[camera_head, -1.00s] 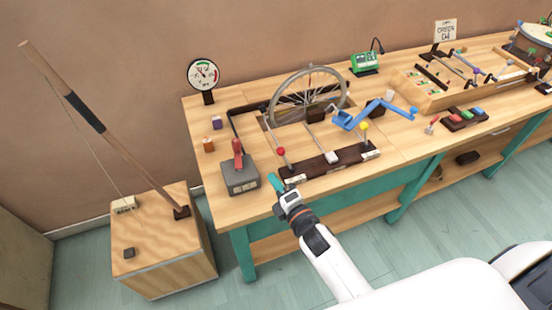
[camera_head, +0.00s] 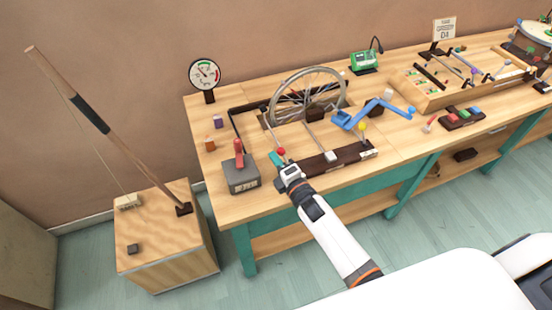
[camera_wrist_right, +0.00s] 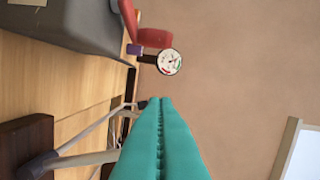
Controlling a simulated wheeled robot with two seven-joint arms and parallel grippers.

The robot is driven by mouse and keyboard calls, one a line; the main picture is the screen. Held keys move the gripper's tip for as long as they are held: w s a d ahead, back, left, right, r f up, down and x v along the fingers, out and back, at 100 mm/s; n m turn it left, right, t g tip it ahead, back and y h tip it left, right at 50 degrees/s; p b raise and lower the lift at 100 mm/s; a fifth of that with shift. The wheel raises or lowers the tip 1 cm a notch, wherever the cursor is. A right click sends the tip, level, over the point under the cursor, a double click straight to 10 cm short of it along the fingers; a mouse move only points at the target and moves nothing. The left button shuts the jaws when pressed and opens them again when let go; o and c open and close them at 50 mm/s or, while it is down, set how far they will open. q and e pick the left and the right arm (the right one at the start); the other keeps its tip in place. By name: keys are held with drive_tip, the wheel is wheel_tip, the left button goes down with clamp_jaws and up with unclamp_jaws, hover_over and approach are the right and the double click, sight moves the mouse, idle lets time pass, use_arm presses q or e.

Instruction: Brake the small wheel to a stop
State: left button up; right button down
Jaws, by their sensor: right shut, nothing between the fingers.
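The spoked wheel (camera_head: 342,88) stands upright in a slot of the wooden bench in the head view. In front of it, a dark lever base (camera_head: 318,164) carries a red-knobbed lever (camera_head: 281,151), a white-knobbed lever (camera_head: 330,157) and a yellow-knobbed lever (camera_head: 362,127). My right gripper (camera_head: 275,158) has teal fingers, shut and empty, just left of and below the red knob. I cannot tell whether they touch the lever. In the right wrist view the shut fingers (camera_wrist_right: 161,130) point toward the wall, with lever rods at their left. My left gripper is out of view.
A grey box with a red handle (camera_head: 240,176) stands close left of my right gripper. A round dial (camera_head: 205,74) stands behind it. A blue crank (camera_head: 372,110) lies right of the wheel. Small blocks (camera_head: 211,143) sit at the bench's left edge.

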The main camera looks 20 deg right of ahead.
drive_tip(key=shift+d+r+m, duration=0.2)
drive_tip(key=shift+d+m, duration=0.05)
drive_tip(key=shift+m, duration=0.05)
drive_tip(key=shift+d+r, duration=0.1)
drive_tip(key=shift+d, duration=0.05)
drive_tip(key=shift+d+r+m, duration=0.2)
drive_tip(key=shift+d+m, duration=0.3)
drive_tip(key=shift+m, duration=0.2)
drive_tip(key=d+m+t, duration=0.1)
drive_tip(key=d+m, duration=0.4)
drive_tip(key=d, duration=0.1)
drive_tip(key=shift+r+b, duration=0.3)
drive_tip(key=shift+b, duration=0.05)
drive_tip(key=shift+w+d, duration=0.1)
drive_tip(key=shift+r, duration=0.1)
